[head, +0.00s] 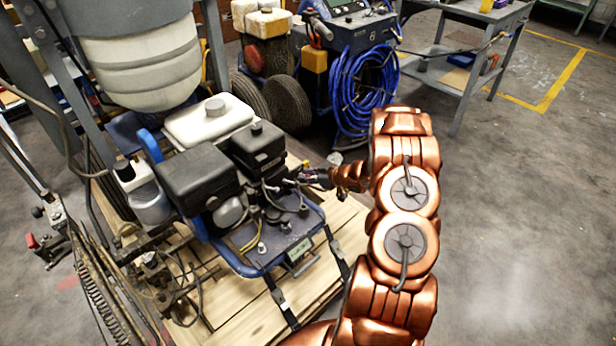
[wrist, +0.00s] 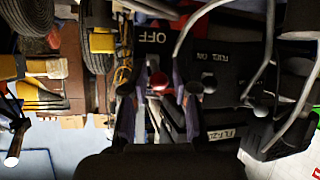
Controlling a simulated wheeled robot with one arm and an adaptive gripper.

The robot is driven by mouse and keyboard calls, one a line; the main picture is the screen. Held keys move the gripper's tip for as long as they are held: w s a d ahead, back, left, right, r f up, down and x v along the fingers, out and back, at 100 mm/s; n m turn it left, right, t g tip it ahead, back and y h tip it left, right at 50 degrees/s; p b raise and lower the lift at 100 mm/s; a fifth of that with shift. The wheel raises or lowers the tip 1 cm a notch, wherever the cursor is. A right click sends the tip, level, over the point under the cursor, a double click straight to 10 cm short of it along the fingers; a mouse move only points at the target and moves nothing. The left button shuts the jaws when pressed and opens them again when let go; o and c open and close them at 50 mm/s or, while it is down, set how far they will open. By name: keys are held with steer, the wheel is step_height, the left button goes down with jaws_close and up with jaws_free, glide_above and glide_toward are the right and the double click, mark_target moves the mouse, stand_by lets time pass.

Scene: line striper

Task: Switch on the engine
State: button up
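The engine (head: 200,178), with black covers, sits in a blue tubular frame on a wooden pallet in the head view. My gripper (head: 315,179) reaches in from the right at the engine's near right side. In the wrist view my gripper (wrist: 160,92) has its two dark fingers apart. A small red knob (wrist: 159,82) shows between the fingertips; whether they touch it I cannot tell. A white OFF label (wrist: 152,37) is on the black panel just above it. Another white label (wrist: 207,55) sits to the right. In the head view the knob cannot be made out.
A white tank (head: 208,120) and a large ribbed container (head: 140,65) stand behind the engine. A blue machine with a coiled blue hose (head: 365,88) is at the back. A grey metal table (head: 465,60) stands at back right. The concrete floor at right is clear.

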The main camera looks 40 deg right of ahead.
steer(key=shift+o, duration=1)
steer(key=v, duration=1.2)
